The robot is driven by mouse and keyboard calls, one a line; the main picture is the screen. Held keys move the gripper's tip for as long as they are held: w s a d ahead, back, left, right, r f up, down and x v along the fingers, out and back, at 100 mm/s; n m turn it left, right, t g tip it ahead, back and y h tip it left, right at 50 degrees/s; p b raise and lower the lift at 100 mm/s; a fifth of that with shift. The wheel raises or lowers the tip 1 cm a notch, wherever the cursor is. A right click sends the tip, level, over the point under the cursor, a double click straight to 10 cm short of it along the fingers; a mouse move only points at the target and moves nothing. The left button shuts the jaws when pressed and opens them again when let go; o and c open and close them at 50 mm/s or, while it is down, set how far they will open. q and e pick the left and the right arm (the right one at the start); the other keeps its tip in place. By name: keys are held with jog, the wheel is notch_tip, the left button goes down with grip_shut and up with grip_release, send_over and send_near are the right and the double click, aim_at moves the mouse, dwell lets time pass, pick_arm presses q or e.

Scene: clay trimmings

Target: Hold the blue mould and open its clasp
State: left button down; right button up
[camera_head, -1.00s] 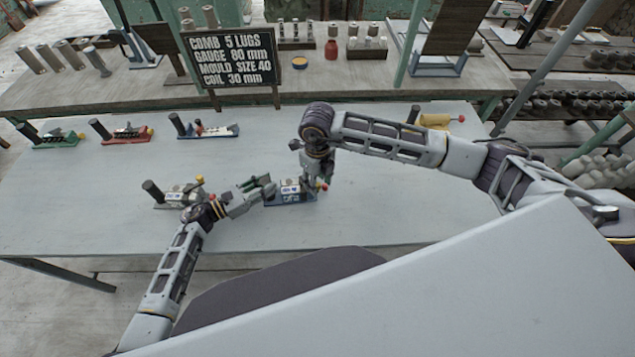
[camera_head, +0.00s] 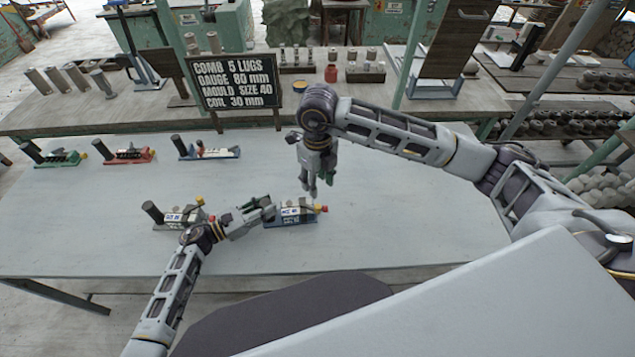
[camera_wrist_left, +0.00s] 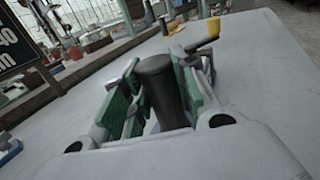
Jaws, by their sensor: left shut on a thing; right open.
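The blue mould (camera_head: 299,217) stands near the front middle of the table, with a pale plate with dark lettering on top and a red knob at its right end. My left gripper (camera_head: 268,207) is at its left end. In the left wrist view its green-lined fingers (camera_wrist_left: 160,95) are shut on a dark upright post, and the rest of the mould is mostly hidden behind them. My right gripper (camera_head: 316,190) is open and empty, pointing down above and behind the mould, apart from it. The clasp is too small to tell whether it is open.
A grey mould (camera_head: 178,217) with a dark post stands just left of my left wrist. Green (camera_head: 60,158), red (camera_head: 130,154) and another blue-based mould (camera_head: 212,152) line the back left. A black sign (camera_head: 237,84) stands behind. The table's right side (camera_head: 420,220) is clear.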

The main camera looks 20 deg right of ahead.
pick_arm(q)
jog(key=c, duration=1.1)
grip_release()
jog(key=shift+o, duration=0.2)
jog(key=shift+a, duration=0.15)
jog(key=shift+v, duration=5.85)
jog(key=shift+s+f, duration=0.15)
jog(key=shift+s, duration=0.05)
